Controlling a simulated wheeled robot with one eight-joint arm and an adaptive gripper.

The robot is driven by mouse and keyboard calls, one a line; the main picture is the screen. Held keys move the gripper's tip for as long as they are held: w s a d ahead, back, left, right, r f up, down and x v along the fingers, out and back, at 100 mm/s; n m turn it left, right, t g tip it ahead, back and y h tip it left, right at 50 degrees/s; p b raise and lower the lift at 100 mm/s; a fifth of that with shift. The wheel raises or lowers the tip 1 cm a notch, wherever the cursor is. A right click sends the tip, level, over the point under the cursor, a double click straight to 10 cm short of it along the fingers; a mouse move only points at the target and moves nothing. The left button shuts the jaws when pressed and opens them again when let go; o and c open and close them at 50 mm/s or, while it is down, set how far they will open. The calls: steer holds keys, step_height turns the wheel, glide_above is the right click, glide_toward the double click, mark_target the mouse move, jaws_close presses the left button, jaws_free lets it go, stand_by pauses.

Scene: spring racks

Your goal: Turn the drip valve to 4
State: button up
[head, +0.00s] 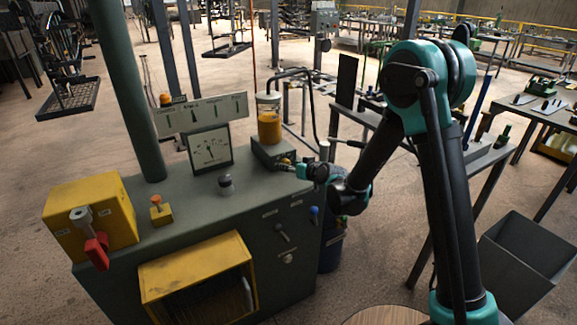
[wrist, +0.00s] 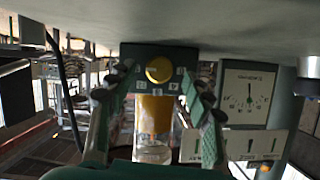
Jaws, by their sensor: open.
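The drip valve is a round yellow knob (wrist: 158,70) on the face of a dark box, with small pale number tiles around it. Its setting is too small to read. The wrist view is upside down, so the jar of amber liquid (wrist: 154,122) hangs below the box there. In the head view the jar (head: 268,125) stands upright on the dark box (head: 268,150) at the cabinet's back right; the knob is not made out there. My gripper (wrist: 158,88) is open and empty, its fingers on either side of the knob in the picture. I cannot see contact.
A dial gauge (head: 209,150) and a sign panel (head: 200,116) stand left of the jar. The cabinet top (head: 190,198) also carries a small dark knob (head: 225,184), a yellow button block (head: 160,212) and a yellow box with a red lever (head: 96,250).

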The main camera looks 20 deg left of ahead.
steer(key=shift+x, duration=1.25)
steer(key=shift+c, duration=0.3)
steer(key=c, duration=1.1)
steer(key=o, duration=1.2)
steer(key=shift+c, duration=0.2)
steer(key=v, duration=1.2)
